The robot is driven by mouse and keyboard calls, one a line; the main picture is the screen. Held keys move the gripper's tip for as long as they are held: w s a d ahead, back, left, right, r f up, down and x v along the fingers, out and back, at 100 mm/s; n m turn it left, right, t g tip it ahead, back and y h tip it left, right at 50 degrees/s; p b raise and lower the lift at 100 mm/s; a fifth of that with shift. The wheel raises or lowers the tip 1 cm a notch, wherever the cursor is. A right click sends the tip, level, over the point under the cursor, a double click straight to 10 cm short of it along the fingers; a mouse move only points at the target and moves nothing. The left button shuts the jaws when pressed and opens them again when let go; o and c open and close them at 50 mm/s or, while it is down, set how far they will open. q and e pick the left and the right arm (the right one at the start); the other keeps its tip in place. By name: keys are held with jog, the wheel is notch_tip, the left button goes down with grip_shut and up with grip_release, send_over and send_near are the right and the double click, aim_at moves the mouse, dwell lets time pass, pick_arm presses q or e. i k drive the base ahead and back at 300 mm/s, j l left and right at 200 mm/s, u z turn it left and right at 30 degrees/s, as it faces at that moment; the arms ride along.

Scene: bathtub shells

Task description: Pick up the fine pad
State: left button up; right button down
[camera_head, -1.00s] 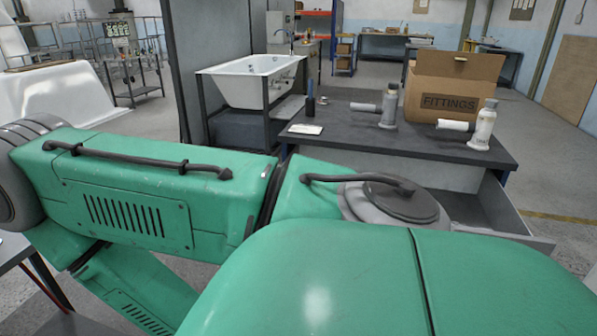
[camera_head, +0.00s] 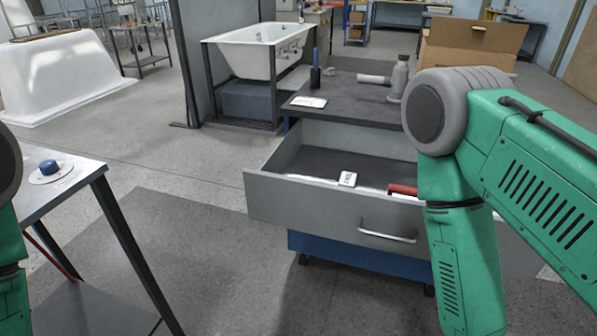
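I cannot tell for certain which thing is the fine pad. A small white labelled block (camera_head: 348,179) lies in the open drawer (camera_head: 300,201) of the dark-topped bench. A red-handled item (camera_head: 402,189) lies to its right, partly hidden by my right arm. A round white disc with a blue knob (camera_head: 48,169) sits on the table at the left. Neither of my grippers shows; only green arm links are in view, at the left edge and on the right.
A bathtub (camera_head: 257,52) stands behind. Open floor (camera_head: 205,165) lies between the left table (camera_head: 88,172) and the drawer.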

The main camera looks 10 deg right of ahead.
aim_at(348, 180)
jog(key=z, duration=0.75)
jog(key=i+l, duration=0.1)
